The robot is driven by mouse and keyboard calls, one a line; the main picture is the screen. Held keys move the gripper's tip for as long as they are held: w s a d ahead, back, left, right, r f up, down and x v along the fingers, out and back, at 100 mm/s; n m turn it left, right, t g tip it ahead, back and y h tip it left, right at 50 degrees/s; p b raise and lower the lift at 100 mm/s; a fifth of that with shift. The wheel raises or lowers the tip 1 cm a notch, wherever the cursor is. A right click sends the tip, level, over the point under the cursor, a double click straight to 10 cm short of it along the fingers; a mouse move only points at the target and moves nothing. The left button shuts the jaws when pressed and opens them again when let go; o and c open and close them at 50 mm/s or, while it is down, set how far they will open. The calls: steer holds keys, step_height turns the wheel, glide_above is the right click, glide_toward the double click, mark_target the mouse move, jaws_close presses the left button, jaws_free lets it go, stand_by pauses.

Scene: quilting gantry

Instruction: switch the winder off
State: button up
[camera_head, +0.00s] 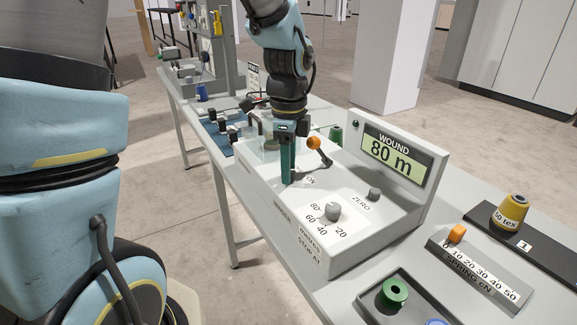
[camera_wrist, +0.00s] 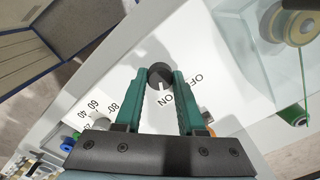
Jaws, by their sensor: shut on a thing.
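The winder (camera_head: 290,207) is a white box on the bench with a raised panel whose display (camera_head: 397,160) reads WOUND 80 m. The knob's white mark points toward ON. My gripper (camera_wrist: 162,73) has both green fingers against the knob's sides, shut on it. In the head view my gripper (camera_head: 288,181) points straight down at the box top beside ON, and its fingers hide the knob.
An orange-tipped lever (camera_head: 314,143) stands close right of my gripper. A grey dial knob (camera_head: 333,210) and a ZERO button (camera_head: 375,193) are nearer the front. A tray with a green spool (camera_head: 393,292) and a yellow cone (camera_head: 511,212) stand on the bench at right.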

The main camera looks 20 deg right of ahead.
jaws_close()
steer(key=shift+n, duration=0.3)
steer(key=n, duration=0.5)
steer(key=shift+n, duration=0.3)
steer(key=n, duration=0.5)
steer(key=shift+n+p, duration=0.3)
steer(key=shift+p, duration=0.1)
steer(key=o, duration=0.8)
jaws_free()
